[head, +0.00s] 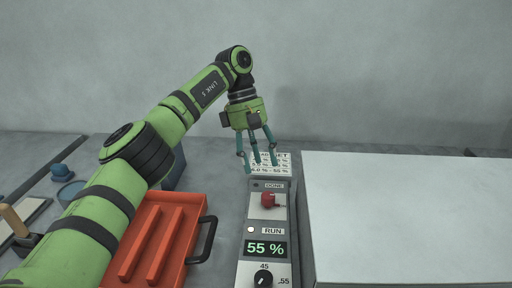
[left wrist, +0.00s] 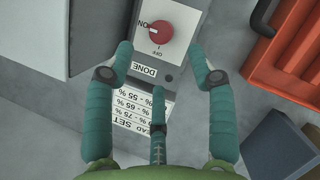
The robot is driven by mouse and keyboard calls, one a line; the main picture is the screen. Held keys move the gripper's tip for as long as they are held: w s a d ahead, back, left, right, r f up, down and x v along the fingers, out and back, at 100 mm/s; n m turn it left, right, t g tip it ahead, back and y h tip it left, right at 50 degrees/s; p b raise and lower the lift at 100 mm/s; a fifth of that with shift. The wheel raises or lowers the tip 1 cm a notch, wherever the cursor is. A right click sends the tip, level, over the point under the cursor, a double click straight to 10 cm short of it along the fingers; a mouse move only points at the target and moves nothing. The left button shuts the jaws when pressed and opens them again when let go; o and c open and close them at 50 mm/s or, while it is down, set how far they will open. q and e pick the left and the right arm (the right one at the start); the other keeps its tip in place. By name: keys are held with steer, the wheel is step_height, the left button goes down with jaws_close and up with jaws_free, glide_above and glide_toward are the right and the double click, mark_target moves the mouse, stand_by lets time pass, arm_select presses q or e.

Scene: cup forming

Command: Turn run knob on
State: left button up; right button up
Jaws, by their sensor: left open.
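The run knob (head: 268,200) is a round red knob on a light plate on the grey control panel (head: 242,230). In the left wrist view the red knob (left wrist: 159,30) shows upside down, with an ON mark beside it and an OFF mark near it. I cannot tell its exact setting. My left gripper (head: 258,164) is open and empty, above the panel's far end and the setting card. In the left wrist view my left gripper (left wrist: 160,48) has its fingers spread, with the knob beyond the tips and not touched. My right gripper is not in view.
The panel has a DONE label, a RUN label with a pale light (head: 251,229), a 55 % display (head: 265,249) and a black dial (head: 263,279). An orange tray (head: 153,240) stands left of it. A large white block (head: 405,210) stands close on the right.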

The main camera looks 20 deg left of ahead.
arm_select(q)
steer(key=shift+v, duration=1.45)
